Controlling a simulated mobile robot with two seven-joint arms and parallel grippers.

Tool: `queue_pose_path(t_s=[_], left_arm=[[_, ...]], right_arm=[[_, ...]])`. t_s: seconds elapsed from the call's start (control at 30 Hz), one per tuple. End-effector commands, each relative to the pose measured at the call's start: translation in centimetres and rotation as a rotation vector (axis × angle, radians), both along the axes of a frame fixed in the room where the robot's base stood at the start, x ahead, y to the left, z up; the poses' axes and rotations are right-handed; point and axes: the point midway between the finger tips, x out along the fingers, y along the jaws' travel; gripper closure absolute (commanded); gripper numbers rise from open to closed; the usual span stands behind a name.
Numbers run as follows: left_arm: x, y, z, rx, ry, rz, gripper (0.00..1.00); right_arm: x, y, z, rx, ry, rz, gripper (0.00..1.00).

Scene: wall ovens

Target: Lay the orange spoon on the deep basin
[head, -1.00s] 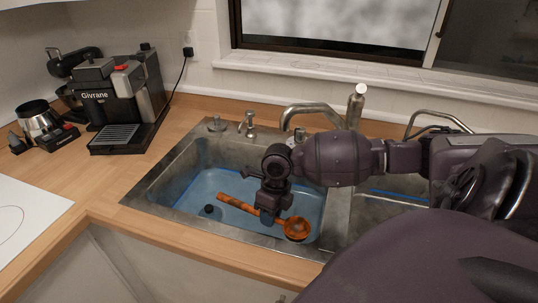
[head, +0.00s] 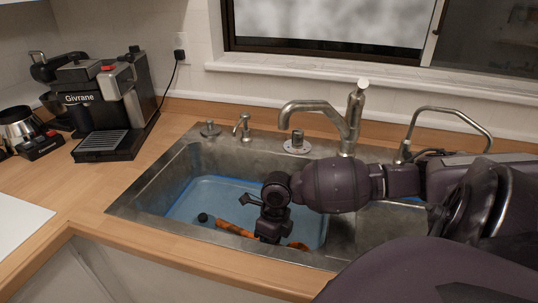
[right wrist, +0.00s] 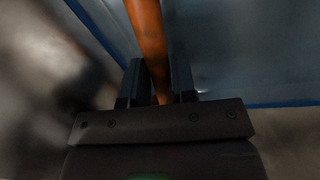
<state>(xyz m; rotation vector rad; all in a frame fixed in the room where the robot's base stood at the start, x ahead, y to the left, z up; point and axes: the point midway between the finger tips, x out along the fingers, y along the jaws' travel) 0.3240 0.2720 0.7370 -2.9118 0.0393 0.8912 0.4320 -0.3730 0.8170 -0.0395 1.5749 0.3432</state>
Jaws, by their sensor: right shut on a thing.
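The orange spoon (head: 234,229) is low inside the deep basin (head: 195,194), the left bowl of the metal sink, which has a blue lining. My right gripper (head: 270,238) reaches down into this basin and is shut on the spoon's handle. In the right wrist view the orange handle (right wrist: 149,45) runs between the two dark fingers (right wrist: 155,85). My arm hides the spoon's middle, and the basin's front rim hides part of its bowl end. I cannot tell whether the spoon touches the basin floor. My left gripper is not in view.
The faucet (head: 347,120) stands behind the basins, with a thinner tap (head: 450,110) to its right. A coffee machine (head: 105,105) stands on the wooden counter at the left. A small dark round thing (head: 203,217) lies in the basin.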

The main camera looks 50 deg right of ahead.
Motion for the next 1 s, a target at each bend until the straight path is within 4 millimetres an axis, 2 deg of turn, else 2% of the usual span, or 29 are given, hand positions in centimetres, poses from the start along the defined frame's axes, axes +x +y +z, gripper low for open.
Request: queue_pose_path(t_s=[0.17, 0.2, 0.37, 0.4, 0.73, 0.87, 1.0], left_arm=[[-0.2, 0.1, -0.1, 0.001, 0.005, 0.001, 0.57], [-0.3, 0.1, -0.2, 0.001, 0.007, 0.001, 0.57], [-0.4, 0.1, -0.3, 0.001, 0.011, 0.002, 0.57], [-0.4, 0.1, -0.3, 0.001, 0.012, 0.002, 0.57], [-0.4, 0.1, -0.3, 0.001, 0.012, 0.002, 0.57], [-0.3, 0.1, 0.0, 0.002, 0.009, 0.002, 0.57], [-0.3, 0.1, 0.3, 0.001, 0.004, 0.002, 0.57]], right_arm=[[0.0, 0.0, 0.1, 0.0, -0.001, 0.0, 0.98], [0.0, 0.0, 0.1, 0.0, -0.001, 0.0, 0.71], [0.0, 0.0, 0.1, 0.0, -0.001, 0.0, 0.47], [0.0, 0.0, 0.1, 0.0, 0.0, 0.0, 0.45], [0.0, -0.1, 0.5, 0.0, -0.001, 0.001, 0.45], [0.1, -0.4, 2.0, -0.002, -0.003, 0.002, 0.45], [0.2, -0.9, 4.5, -0.003, -0.004, 0.001, 0.45]])
